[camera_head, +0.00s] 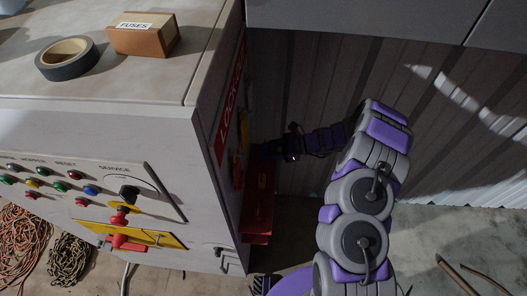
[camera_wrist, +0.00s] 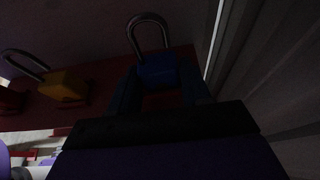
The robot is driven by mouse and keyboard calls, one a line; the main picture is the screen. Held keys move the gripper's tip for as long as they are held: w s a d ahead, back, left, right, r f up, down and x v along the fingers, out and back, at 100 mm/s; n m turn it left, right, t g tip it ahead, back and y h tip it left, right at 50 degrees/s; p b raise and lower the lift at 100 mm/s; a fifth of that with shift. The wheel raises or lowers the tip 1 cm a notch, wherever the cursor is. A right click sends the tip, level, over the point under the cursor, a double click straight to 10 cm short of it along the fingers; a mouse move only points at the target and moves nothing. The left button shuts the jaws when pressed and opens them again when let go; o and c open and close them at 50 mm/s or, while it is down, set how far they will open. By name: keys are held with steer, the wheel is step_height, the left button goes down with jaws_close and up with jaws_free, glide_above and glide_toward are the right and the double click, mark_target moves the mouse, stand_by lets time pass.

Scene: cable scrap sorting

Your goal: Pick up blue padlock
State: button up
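The blue padlock (camera_wrist: 157,72) is at the upper middle of the dark wrist view, with its metal shackle pointing up. My gripper (camera_wrist: 160,80) has one dark finger on each side of the padlock's lower body. The fingers look apart, and whether they touch the padlock is hard to tell in the shadow. In the head view my gripper (camera_head: 281,157) reaches to the cabinet's right side, beside the red lockout station. The blue padlock cannot be made out there.
A yellow padlock (camera_wrist: 62,86) and a red padlock (camera_wrist: 11,99) sit to the left on the red shelf (camera_wrist: 100,80). The grey cabinet (camera_head: 120,140) carries a fuses box (camera_head: 143,36) and a tape roll (camera_head: 67,58). A corrugated wall (camera_head: 310,80) stands close on the right.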

steer(key=shift+d, duration=0.3)
steer(key=c, duration=0.3)
jaws_close()
steer(key=shift+a, duration=0.1)
steer(key=shift+r, duration=0.1)
steer(key=shift+r, duration=0.55)
steer(key=r, duration=0.1)
steer(key=p, duration=0.1)
steer(key=r, duration=0.1)
steer(key=shift+s+d+r, duration=0.3)
steer(key=shift+d, duration=0.1)
steer(key=s+d+r+p, duration=0.1)
steer(key=s+d+p, duration=0.2)
steer(key=s+d, duration=0.7)
steer(key=shift+d, duration=0.6)
